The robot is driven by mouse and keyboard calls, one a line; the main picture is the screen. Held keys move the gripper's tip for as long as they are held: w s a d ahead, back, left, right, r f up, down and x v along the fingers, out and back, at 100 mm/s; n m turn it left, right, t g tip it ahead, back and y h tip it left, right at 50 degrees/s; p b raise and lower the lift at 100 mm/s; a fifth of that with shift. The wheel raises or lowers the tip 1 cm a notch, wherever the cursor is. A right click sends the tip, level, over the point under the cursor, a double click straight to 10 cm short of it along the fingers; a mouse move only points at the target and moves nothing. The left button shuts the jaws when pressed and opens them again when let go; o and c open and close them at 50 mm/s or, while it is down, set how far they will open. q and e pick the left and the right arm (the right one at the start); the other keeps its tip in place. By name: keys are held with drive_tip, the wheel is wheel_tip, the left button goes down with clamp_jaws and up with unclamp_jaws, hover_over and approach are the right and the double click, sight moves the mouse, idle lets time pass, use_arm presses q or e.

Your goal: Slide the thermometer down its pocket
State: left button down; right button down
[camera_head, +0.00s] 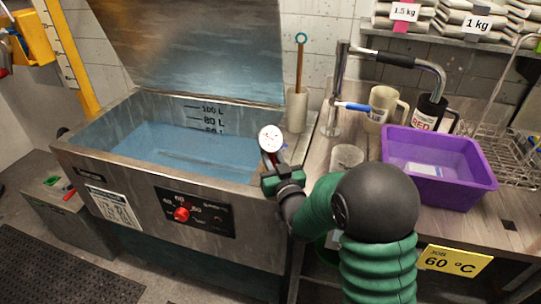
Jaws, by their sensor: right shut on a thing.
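The thermometer (270,139) has a round white dial with a red pointer. It is in my right gripper (276,172), which is shut on it over the right part of the vat. The dial faces me and stands above the fingers; the stem is mostly hidden by the gripper. The steel vat (75,155) holds blue liquid, with litre marks on its back inner wall. I cannot make out the pocket; the gripper may cover it. My left gripper is not in view.
A beige holder (297,112) with a wooden-handled tool stands at the vat's back right corner. A tap (335,90), two mugs, a purple tub (436,185) and a wire rack stand on the right bench. A yellow card (455,261) reads 60 °C.

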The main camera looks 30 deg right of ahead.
drive_tip(key=shift+f+b, duration=0.65)
drive_tip(key=shift+f, duration=0.15)
drive_tip(key=c, duration=1.2)
unclamp_jaws()
drive_tip(key=shift+r, duration=0.1)
drive_tip(key=shift+c, duration=0.2)
